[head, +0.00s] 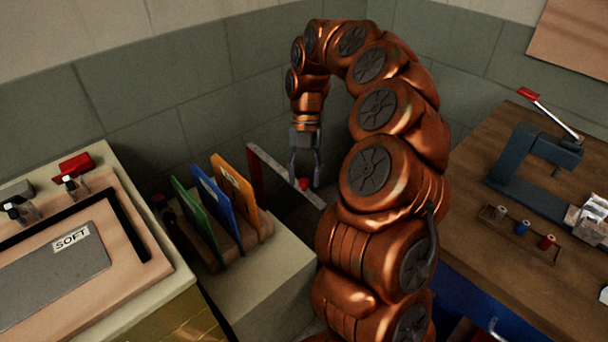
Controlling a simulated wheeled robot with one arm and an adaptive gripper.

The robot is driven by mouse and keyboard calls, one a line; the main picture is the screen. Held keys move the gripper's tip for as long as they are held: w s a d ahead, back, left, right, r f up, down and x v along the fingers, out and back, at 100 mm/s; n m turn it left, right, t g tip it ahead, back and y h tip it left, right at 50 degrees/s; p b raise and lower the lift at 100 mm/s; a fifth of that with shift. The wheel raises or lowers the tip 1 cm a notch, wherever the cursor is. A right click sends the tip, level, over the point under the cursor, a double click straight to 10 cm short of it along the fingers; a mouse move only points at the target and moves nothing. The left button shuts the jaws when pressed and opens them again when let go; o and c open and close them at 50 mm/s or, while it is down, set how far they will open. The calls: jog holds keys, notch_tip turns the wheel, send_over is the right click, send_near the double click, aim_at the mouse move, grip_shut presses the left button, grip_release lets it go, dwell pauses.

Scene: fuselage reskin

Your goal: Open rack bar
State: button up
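A grey metal bar (271,162) runs slanting down to the right behind the upright panels, and I take it to be the rack bar. A small red knob (304,184) shows near its right end. My gripper (305,183) points down over this end, its two fingers apart, one on each side of the red knob. I cannot tell whether either finger touches the knob or bar. Green (194,211), blue (217,205) and orange (238,194) panels stand upright in a wooden rack (232,251) to the left of my gripper.
A pale cabinet (275,275) carries the rack. At left is a bench with a grey plate marked SOFT (50,268), small bottles and a red item (75,165). At right, a wooden table (475,215) bears a lever press (540,165) and small spools. Tiled walls close the corner.

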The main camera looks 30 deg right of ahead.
jog(key=shift+o, duration=0.2)
jog(key=shift+r, duration=0.2)
jog(key=v, duration=0.7)
dwell(0.3)
jog(key=shift+r, duration=0.2)
dwell(0.3)
jog(key=s+a+r+m+t+h+p, duration=0.15)
jog(key=s+a+r+m+p, duration=0.4)
jog(key=s+a+m, duration=0.7)
jog(key=s+f+m+p, duration=0.1)
jog(key=s+f+m, duration=0.2)
jog(key=s+m, duration=1.4)
jog(key=shift+s+d+t+h, duration=0.35)
jog(key=shift+s+d+h, duration=0.1)
jog(key=shift+s, duration=0.5)
